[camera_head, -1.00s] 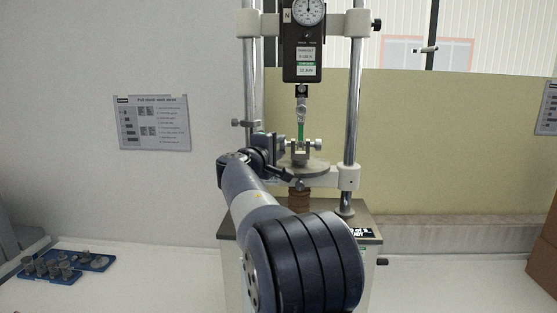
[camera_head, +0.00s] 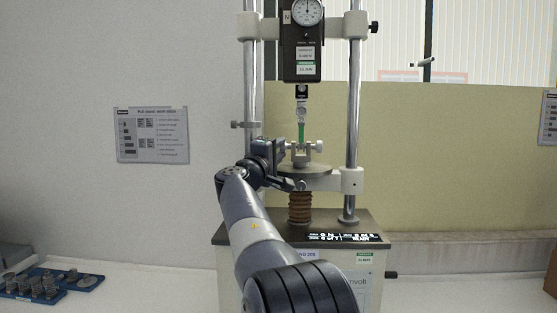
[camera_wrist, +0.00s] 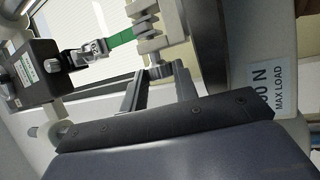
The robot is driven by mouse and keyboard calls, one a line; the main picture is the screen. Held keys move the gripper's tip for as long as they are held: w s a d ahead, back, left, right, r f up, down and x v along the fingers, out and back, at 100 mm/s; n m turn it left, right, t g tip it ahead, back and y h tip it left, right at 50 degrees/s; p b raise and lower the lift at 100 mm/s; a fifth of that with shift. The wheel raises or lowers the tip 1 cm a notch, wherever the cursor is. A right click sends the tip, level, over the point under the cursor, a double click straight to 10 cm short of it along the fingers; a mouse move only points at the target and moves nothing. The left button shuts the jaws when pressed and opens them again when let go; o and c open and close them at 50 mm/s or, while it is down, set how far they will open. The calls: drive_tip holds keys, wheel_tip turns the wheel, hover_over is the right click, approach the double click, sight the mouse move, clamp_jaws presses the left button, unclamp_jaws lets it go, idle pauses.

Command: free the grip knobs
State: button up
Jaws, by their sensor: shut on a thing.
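The lower grip (camera_head: 301,155) stands on the round plate of the test stand, with a grip knob on each side. The right knob (camera_head: 318,147) is in plain view; the left one is mostly hidden behind my gripper. A green strip (camera_head: 301,132) runs upright between the lower grip and the upper grip (camera_head: 301,111) under the gauge; it also shows in the wrist view (camera_wrist: 122,38). My gripper (camera_head: 284,152) is at the left side of the lower grip. In the wrist view its fingers (camera_wrist: 160,84) are shut on a lower grip knob (camera_wrist: 160,71).
Two chrome columns (camera_head: 353,120) flank the grips, and the force gauge (camera_head: 302,40) hangs above. A side clamp screw (camera_head: 243,125) sticks out at the left column. A blue tray (camera_head: 45,286) with several metal parts lies at lower left. White bench between is clear.

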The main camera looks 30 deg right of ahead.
drive_tip(key=o, duration=1)
drive_tip(key=shift+f, duration=0.1)
drive_tip(key=shift+r+p, duration=0.2)
drive_tip(key=shift+p, duration=0.75)
drive_tip(key=shift+r+y+p, duration=0.1)
drive_tip(key=shift+y+p, duration=0.2)
drive_tip(key=shift+p, duration=0.25)
drive_tip(key=shift+n+p, duration=0.3)
drive_tip(key=shift+p, duration=0.7)
drive_tip(key=g+y+p, duration=0.1)
drive_tip(key=p, duration=0.6)
drive_tip(key=r+n+g+y+p, duration=0.1)
drive_tip(key=y+p, duration=0.1)
drive_tip(key=p, duration=0.6)
